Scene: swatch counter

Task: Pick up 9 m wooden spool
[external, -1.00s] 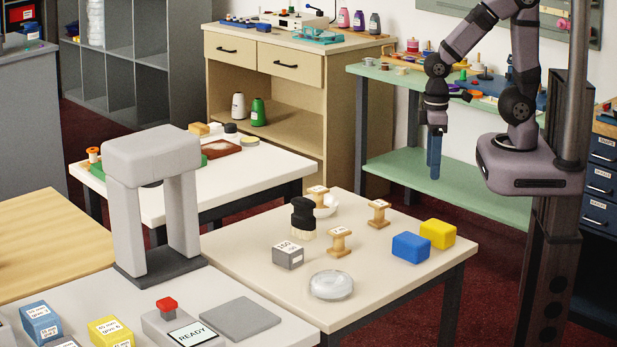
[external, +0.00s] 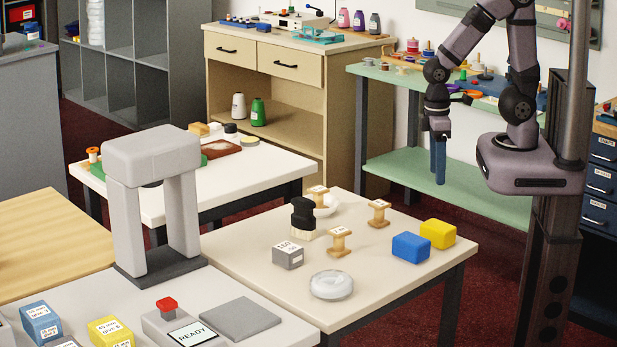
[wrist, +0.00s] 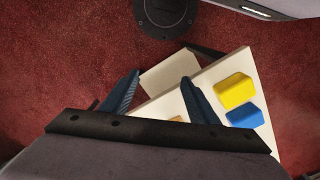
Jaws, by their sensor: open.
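Three wooden spools stand on the white table (external: 378,284). One spool (external: 340,241) is near the table's middle, one (external: 378,213) is farther back to the right, and one (external: 318,196) is at the back, by a white dish. Their top labels are too small to read, so I cannot tell which is the 9 m spool. My gripper (external: 438,180) hangs above and beyond the table's back right side, apart from every spool. In the wrist view my gripper (wrist: 160,92) is open and empty. A sliver of tan wood (wrist: 176,119) shows there behind the gripper mount.
Blue (external: 411,246) and yellow (external: 438,233) blocks sit at the table's right. A grey labelled cube (external: 288,255), a black-topped brush (external: 303,218) and a clear round dish (external: 331,285) share the table. A grey arch-shaped stand (external: 152,160) rises to the left.

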